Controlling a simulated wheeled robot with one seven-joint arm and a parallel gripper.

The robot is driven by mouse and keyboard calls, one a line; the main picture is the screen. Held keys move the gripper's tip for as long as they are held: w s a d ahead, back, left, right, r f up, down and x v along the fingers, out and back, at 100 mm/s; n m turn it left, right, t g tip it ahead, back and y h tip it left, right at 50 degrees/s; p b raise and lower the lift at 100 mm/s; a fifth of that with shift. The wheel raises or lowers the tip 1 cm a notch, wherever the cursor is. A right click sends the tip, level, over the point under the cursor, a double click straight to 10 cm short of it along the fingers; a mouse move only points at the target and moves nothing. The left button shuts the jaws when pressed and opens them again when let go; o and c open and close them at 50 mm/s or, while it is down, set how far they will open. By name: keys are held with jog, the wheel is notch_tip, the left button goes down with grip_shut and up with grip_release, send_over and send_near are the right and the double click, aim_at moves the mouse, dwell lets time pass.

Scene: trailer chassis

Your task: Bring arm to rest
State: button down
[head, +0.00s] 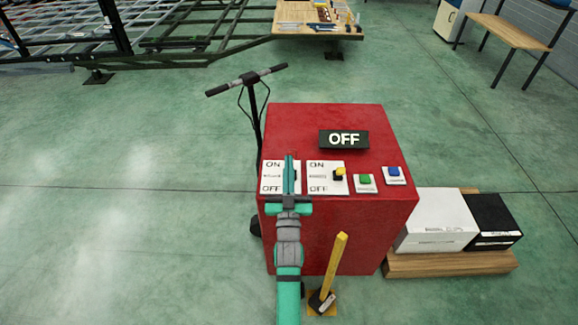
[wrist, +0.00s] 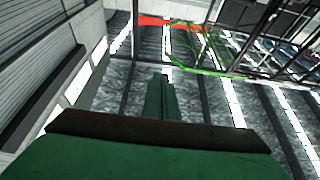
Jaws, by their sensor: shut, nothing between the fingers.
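My arm, green and grey, reaches up from the bottom of the head view. My gripper (head: 289,160) is at its end, in front of the upper face of a red control box (head: 325,235). The fingers are together with nothing between them. They cover part of the left white ON/OFF panel (head: 269,178), so any lever on it is mostly hidden. I cannot tell whether the fingers touch the panel. In the wrist view the shut fingers (wrist: 163,82) point toward the ceiling beams.
The box has an OFF display (head: 343,139), a yellow-tipped switch (head: 339,174), a green button (head: 365,179) and a blue button (head: 394,171). A yellow lever (head: 334,265) stands in front. White (head: 437,220) and black (head: 493,219) boxes sit right. Floor at left is clear.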

jog(key=shift+s+d, duration=0.1)
jog(key=shift+d, duration=0.4)
jog(key=s+f+g, duration=0.2)
jog(key=s+f, duration=0.5)
jog(key=s, duration=0.5)
jog(key=s+f+g, duration=0.1)
jog(key=s+f, duration=0.6)
jog(key=s, duration=0.6)
jog(key=s+r+g, duration=0.2)
jog(key=s+g, duration=0.2)
jog(key=s, duration=2)
jog(key=shift+a+r, duration=0.15)
jog(key=shift+a, duration=0.2)
